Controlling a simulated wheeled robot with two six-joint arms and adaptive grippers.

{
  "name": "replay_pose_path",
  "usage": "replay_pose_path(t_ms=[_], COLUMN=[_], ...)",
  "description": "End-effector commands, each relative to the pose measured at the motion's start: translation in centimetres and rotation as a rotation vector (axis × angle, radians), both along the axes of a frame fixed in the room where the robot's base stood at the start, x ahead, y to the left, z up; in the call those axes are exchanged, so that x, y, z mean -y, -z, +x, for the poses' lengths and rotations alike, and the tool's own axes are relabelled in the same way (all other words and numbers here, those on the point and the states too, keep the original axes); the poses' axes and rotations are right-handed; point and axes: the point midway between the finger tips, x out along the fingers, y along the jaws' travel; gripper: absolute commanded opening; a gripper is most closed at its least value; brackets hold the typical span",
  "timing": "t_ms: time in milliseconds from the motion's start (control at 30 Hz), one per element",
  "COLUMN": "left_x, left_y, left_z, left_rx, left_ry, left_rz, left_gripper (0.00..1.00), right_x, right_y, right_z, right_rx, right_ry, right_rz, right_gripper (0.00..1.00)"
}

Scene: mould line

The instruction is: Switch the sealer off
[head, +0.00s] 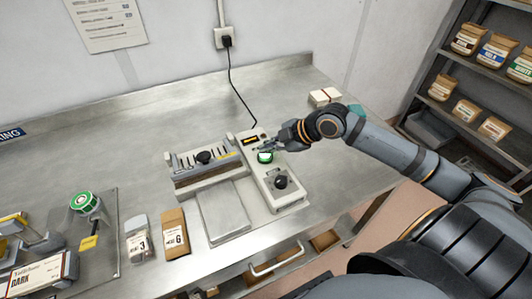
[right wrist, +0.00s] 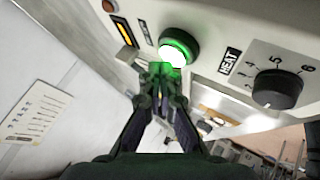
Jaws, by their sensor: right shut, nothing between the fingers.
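The sealer (head: 292,195) stands on the metal bench, with a light-coloured control panel on its right side. The panel carries a round green button (head: 265,157) with a bright, lit-looking centre, and a black knob (head: 281,182). In the right wrist view the green button (right wrist: 176,47) glows, and the knob (right wrist: 278,88) sits beside a HEAT label and a number scale. My right gripper (head: 259,148) is shut and empty. Its fingertips (right wrist: 160,70) are close by the green button; I cannot tell whether they touch it. My left gripper is not in view.
A black cord runs from the sealer to a wall socket (head: 224,38). Pouches (head: 174,234) stand left of the sealer, with a green-topped roll (head: 85,203) farther left. A shelf (head: 477,60) of bags stands at right.

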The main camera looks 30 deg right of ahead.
Motion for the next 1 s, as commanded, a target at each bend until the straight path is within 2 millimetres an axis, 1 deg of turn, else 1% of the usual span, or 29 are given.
replay_pose_path(t_ms=[533, 800, 1000], left_x=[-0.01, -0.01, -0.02], left_y=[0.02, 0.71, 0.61], left_z=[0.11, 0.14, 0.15], left_rx=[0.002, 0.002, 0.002], left_ry=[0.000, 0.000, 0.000], left_rz=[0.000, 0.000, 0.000], left_gripper=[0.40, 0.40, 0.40], right_x=[0.01, 0.01, 0.02], right_y=[0.03, 0.97, 0.91], right_z=[0.00, -0.01, -0.01], right_rx=[0.000, 0.000, 0.000], right_ry=[0.000, 0.001, 0.001], right_rz=[0.000, 0.001, -0.001], right_gripper=[0.00, 0.00, 0.00])
